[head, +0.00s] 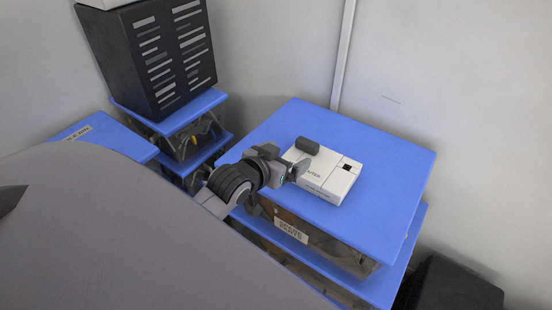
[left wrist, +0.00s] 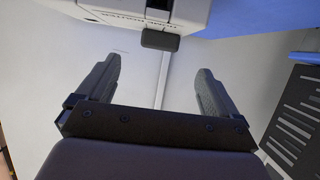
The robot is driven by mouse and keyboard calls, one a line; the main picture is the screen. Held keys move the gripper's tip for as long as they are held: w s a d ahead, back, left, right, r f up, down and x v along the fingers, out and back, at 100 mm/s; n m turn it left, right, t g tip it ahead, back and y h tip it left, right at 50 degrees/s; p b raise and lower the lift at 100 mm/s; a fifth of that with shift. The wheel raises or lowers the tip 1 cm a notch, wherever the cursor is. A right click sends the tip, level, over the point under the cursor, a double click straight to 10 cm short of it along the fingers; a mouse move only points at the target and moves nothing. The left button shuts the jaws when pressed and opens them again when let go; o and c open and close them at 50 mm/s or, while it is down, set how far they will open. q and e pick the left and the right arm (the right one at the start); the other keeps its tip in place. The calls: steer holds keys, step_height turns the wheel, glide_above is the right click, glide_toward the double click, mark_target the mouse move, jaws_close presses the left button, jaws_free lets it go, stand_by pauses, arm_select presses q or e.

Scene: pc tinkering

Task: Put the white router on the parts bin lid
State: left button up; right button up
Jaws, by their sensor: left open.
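The white router (head: 335,177), a flat white box with a small black square on top, lies on the blue parts bin lid (head: 395,160). In the left wrist view the router (left wrist: 145,12) shows at the top edge, cut off. My left gripper (head: 300,169) is at the router's left edge in the head view; whether it touches the router I cannot tell. In the left wrist view the gripper (left wrist: 155,85) has its fingers wide apart with nothing between them. My right gripper is not in view.
A small dark block (head: 307,146) is at the router's back left corner. A black slotted case (head: 150,60) stands on another blue-lidded bin at the back left. The lid is clear behind and right of the router. A dark box (head: 455,288) is at the lower right.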

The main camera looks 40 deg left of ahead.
arm_select(q)
steer(key=s+d+f+m+g+h, duration=0.1)
steer(key=s+d+f, duration=0.4)
steer(key=s+f, duration=0.3)
steer(key=s+d+f+m+g+h, duration=0.2)
steer(key=s+d+f, duration=0.4)
steer(key=s+f, duration=0.2)
steer(key=shift+s, duration=0.95)
